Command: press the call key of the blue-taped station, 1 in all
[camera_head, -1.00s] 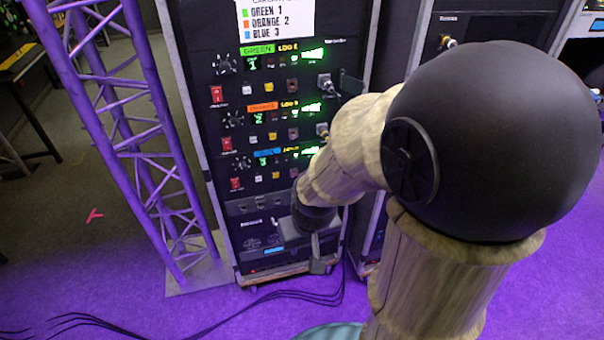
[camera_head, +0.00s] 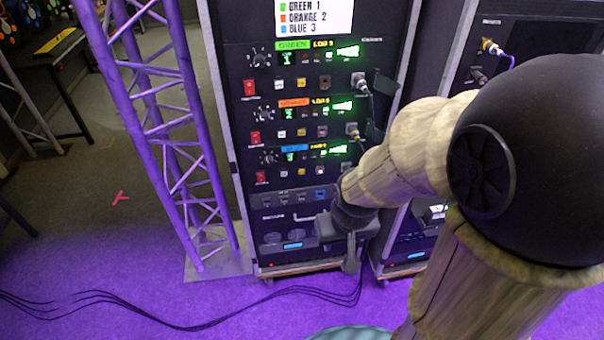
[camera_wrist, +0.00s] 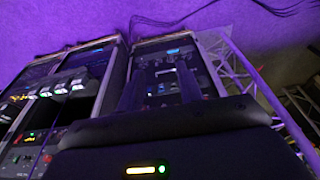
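The blue-taped station is the lowest of three stacked units in the black rack in the head view, with blue tape (camera_head: 292,149) above its small green display. Its front has a red rocker switch (camera_head: 261,177), a dark knob (camera_head: 268,157) and a row of small keys (camera_head: 301,172), pale, yellow and brownish. Which is the call key is too small to read. My gripper (camera_head: 347,244) is low in front of the rack, below and right of these keys, apart from them. In the wrist view its two dark fingers (camera_wrist: 160,88) stand apart with nothing between them.
Green-taped (camera_head: 293,44) and orange-taped (camera_head: 293,102) units sit above. A cable (camera_head: 372,105) hangs at their right side. A purple-lit truss (camera_head: 165,130) stands left of the rack. Black cables (camera_head: 130,312) run across the floor. Another rack (camera_head: 500,40) is at right.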

